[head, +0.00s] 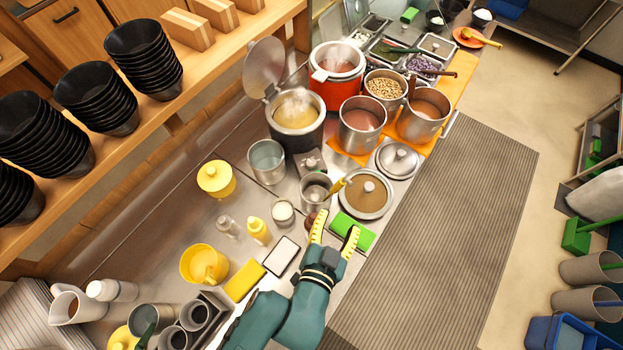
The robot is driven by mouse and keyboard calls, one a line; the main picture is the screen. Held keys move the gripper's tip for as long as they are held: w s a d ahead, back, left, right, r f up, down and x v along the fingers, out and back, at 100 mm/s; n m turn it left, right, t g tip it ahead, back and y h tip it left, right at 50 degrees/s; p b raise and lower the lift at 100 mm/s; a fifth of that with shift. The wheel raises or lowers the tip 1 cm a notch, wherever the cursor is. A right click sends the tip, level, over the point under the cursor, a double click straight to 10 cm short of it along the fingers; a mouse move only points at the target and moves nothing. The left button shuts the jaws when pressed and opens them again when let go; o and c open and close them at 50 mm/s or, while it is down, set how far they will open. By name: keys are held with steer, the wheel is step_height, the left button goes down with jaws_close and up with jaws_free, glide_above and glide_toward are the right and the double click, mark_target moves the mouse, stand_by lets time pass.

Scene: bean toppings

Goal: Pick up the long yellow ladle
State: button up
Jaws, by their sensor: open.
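My gripper (334,232) is open, its two yellow fingers apart and nothing visible held between them. It is above the counter, close to a green sponge (363,236). A yellow-handled utensil (337,187), likely the long yellow ladle, leans out of a small metal pot (309,197), its handle tilted up to the right. Its lower end is hidden in the pot. The handle is just beyond my fingertips in the picture, apart from them. Another yellow-handled utensil (484,39) lies on an orange dish (464,43) at the far end.
A brown-topped round pot (366,211) and a lidded steel pot (398,158) stand right of the handle. A steaming cooker (296,112) with raised lid is behind. A white-topped jar (283,212) is left of my gripper. The ridged grey mat (440,230) at right is clear.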

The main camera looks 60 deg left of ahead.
step_height(320, 180, down, 3)
steer(key=s, duration=0.2)
steer(key=g, duration=0.1)
glide_toward(339, 187)
steer(key=x, duration=0.6)
steer(key=shift+w+a+f+p, duration=0.1)
steer(key=shift+w+f+p, duration=0.15)
steer(key=shift+f+p, duration=0.15)
steer(key=x, duration=0.4)
steer(key=shift+a+r+p, duration=0.1)
steer(key=shift+r+p, duration=0.15)
steer(key=shift+p, duration=0.05)
steer(key=shift+w+a+f, duration=0.25)
steer(key=shift+w, duration=0.1)
jaws_close()
